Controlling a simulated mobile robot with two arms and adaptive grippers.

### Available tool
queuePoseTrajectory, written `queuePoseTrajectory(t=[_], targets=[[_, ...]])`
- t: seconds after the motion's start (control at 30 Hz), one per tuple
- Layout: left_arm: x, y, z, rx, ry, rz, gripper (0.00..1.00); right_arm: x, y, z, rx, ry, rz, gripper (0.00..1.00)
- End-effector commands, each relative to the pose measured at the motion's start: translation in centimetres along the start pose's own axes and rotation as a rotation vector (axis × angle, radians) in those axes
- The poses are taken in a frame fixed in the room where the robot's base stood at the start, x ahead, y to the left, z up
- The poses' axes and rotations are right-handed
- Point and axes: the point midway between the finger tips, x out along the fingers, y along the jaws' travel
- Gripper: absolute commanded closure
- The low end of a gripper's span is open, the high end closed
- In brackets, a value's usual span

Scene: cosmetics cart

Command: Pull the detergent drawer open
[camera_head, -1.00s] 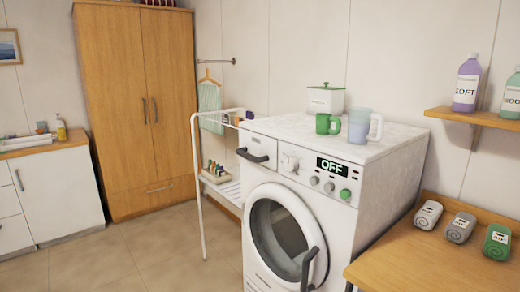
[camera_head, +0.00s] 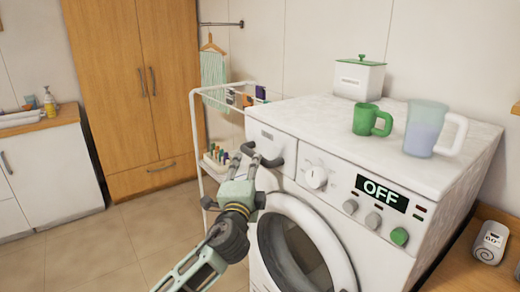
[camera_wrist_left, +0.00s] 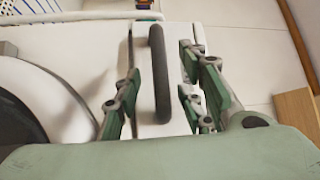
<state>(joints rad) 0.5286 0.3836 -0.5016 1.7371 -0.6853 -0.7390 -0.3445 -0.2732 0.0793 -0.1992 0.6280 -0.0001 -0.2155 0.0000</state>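The detergent drawer (camera_head: 270,138) is a white front at the upper left of the washing machine, with a dark bar handle (camera_head: 264,160). It looks closed in the head view. My left gripper (camera_head: 243,163) is at the handle's left end. In the left wrist view, the green fingers of my left gripper (camera_wrist_left: 160,95) are spread apart, with the dark handle (camera_wrist_left: 159,75) between them and visible gaps on both sides. The white drawer front (camera_wrist_left: 174,40) lies behind the handle. My right gripper is not in view.
The washing machine's top (camera_head: 390,140) bears a green mug (camera_head: 366,119), a jug (camera_head: 425,128) and a white box with a green lid (camera_head: 358,80). Floor is free in front.

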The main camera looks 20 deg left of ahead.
Motion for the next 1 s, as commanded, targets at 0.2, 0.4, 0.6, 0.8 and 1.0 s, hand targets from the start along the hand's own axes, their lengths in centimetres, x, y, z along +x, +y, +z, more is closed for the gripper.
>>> queuePoseTrajectory(t=[0.2,0.4,0.6,0.8,1.0], targets=[[3.2,0.0,0.0,-0.001,-0.003,0.004,0.63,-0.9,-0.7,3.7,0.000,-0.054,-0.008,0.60],[5.9,0.2,0.1,0.000,-0.003,0.005,0.63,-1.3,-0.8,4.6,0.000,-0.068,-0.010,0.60],[7.2,0.3,0.1,-0.002,-0.002,0.006,0.63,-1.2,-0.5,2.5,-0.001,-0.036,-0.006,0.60],[7.3,0.3,0.1,-0.002,-0.002,0.006,0.63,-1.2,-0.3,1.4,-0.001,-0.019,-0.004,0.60],[7.3,0.3,0.1,-0.002,-0.002,0.006,0.73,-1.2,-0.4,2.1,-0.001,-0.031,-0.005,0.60]])
